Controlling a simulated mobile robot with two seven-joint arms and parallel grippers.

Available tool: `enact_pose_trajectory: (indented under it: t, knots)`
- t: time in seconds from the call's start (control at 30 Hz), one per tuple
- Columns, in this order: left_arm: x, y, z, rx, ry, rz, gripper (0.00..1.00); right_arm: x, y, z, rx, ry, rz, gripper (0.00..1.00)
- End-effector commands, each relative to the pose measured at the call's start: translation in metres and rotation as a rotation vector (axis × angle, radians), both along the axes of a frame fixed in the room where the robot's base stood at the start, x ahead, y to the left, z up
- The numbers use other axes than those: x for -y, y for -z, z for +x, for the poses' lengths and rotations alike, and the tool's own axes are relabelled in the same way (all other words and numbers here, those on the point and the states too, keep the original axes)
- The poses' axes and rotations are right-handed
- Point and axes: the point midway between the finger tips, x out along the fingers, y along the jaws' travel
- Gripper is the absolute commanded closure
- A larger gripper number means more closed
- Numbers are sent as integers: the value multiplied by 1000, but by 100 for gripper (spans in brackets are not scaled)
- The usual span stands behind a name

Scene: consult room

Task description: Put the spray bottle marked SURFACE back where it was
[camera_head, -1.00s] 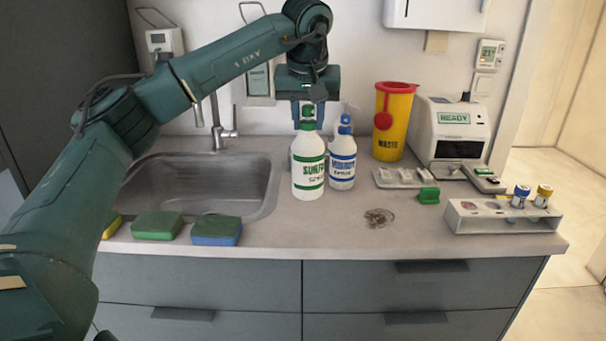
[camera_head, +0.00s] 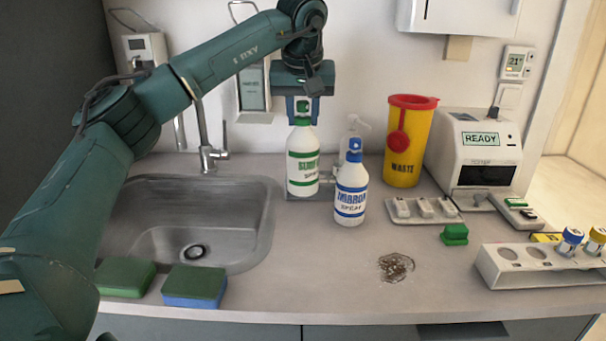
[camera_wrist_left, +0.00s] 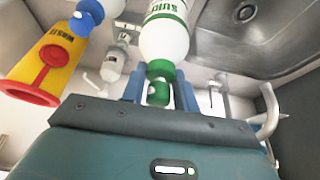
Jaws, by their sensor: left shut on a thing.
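The white SURFACE spray bottle (camera_head: 303,170) has green lettering and hangs upright under my left gripper (camera_head: 302,103). The gripper is shut on its green top, which also shows in the left wrist view (camera_wrist_left: 159,85). The bottle is right of the sink, left of and behind the blue-lettered spray bottle (camera_head: 350,195). My right gripper is not in view.
The sink (camera_head: 150,231) and tap (camera_head: 208,150) are left, with sponges (camera_head: 193,286) in front. A clear pump bottle (camera_head: 355,130) and yellow WASTE bin (camera_head: 405,150) stand behind and right. A tube rack (camera_head: 510,268) is front right. The front middle counter is mostly clear.

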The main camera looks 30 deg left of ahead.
Motion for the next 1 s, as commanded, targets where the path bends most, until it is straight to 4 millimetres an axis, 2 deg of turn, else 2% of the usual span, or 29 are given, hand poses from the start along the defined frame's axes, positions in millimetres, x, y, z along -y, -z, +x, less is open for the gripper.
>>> enact_pose_trajectory:
  t: [0.1, 0.37, 0.53, 0.93, 0.97, 1.0]
  knots:
    - [-1, 21, 0, 2, -1, -1, 100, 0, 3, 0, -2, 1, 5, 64]
    - [0, 41, 0, 4, 0, 0, 100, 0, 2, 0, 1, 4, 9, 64]
    - [0, 65, 0, 3, 0, -1, 100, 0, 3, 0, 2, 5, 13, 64]
    - [0, 72, 0, 4, -1, -1, 100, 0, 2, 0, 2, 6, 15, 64]
    - [0, 74, 0, 2, -1, -1, 70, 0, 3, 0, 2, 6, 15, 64]
    - [0, 73, 0, 2, -1, -1, 66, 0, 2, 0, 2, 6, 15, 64]
